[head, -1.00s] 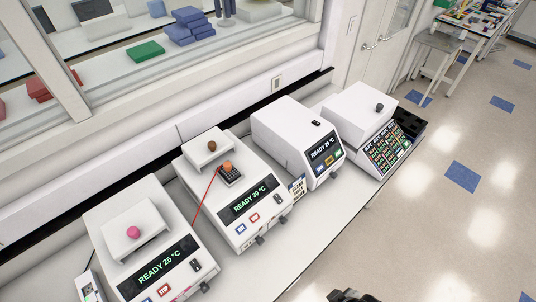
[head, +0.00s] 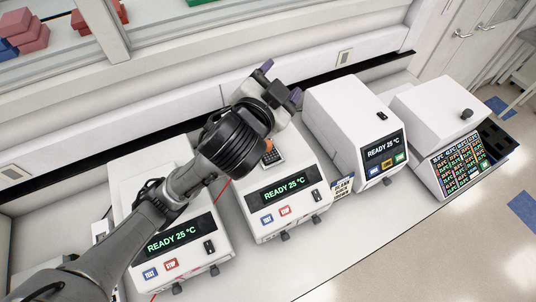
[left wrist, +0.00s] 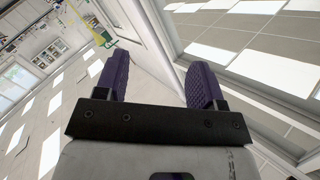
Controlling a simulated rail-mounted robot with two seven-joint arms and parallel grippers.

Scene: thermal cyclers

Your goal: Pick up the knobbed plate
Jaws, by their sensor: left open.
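A small dark gridded plate (head: 273,158) with an orange knob (head: 268,146) sits on top of the second white thermal cycler (head: 306,200) in the head view. My left arm partly covers it. My left gripper (head: 281,81) is above and behind the plate, towards the wall, with its purple fingers apart. In the left wrist view the gripper (left wrist: 160,78) is open, with nothing between its fingers; the plate does not show there. My right gripper is not in view.
My left arm crosses above the first cycler (head: 205,222). A third cycler (head: 345,115) and a fourth white machine (head: 430,110) with a dark knob stand to the right. The wall and window ledge (head: 180,75) are behind. The bench front (head: 330,245) is clear.

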